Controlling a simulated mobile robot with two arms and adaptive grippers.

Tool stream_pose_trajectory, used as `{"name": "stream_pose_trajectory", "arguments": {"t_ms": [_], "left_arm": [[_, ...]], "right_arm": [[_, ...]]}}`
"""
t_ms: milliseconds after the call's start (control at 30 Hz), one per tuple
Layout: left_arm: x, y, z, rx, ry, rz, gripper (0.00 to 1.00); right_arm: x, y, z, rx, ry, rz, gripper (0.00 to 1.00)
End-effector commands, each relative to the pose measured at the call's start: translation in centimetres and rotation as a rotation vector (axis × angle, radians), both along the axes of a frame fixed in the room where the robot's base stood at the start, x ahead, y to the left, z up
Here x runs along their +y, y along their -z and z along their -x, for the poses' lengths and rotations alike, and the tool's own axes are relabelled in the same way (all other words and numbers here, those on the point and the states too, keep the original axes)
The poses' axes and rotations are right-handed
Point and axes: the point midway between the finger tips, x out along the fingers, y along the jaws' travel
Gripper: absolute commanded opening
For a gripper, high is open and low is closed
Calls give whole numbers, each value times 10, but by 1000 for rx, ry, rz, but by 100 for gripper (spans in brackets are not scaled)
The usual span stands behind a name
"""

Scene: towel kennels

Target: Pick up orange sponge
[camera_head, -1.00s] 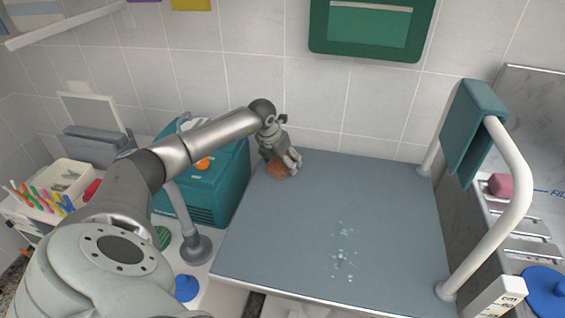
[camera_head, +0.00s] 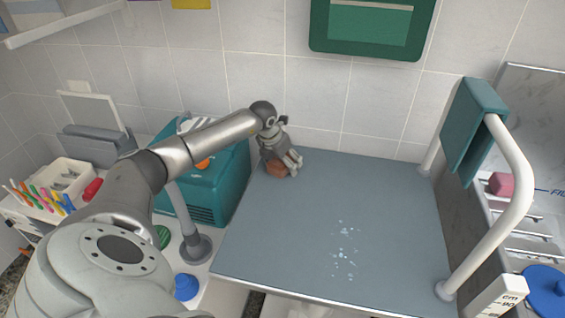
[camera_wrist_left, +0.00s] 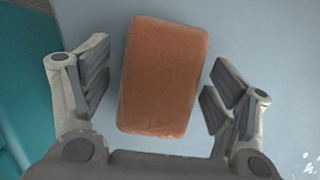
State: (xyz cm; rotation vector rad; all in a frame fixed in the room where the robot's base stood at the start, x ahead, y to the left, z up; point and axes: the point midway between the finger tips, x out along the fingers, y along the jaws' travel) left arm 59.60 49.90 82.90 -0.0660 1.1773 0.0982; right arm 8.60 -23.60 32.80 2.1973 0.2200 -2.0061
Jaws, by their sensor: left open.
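The orange sponge (camera_head: 276,169) lies on the blue-grey table top (camera_head: 320,215) near its back left corner. In the left wrist view the sponge (camera_wrist_left: 163,77) is a brownish-orange block with rounded corners. My left gripper (camera_head: 284,168) is right at the sponge and partly hides it in the head view. In the wrist view my left gripper (camera_wrist_left: 160,95) is open, with one finger on each side of the sponge and a gap on both sides. My right gripper is in neither view.
A teal box (camera_head: 205,190) stands left of the table top, close to my arm. A white rail (camera_head: 515,190) with a teal towel (camera_head: 473,130) borders the right side. Pale wet spots (camera_head: 344,250) lie at the front middle. The rest of the top is clear.

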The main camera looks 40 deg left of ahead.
Motion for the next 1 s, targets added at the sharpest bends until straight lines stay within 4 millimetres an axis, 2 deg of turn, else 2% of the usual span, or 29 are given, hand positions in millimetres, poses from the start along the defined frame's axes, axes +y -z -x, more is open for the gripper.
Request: {"name": "stream_pose_trajectory", "arguments": {"t_ms": [67, 400, 500, 767, 867, 1000], "left_arm": [[0, 0, 0, 0, 0, 0, 80], [0, 0, 0, 0, 0, 0, 39], [0, 0, 0, 0, 0, 0, 36], [0, -2, 0, 1, 0, 0, 36], [0, -6, 0, 0, 0, 0, 36], [0, -22, 0, -1, 1, 0, 36]], "right_arm": [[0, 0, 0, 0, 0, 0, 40], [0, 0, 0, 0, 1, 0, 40], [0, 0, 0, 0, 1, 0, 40], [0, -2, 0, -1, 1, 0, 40], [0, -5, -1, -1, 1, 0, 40], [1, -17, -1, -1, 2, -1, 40]]}}
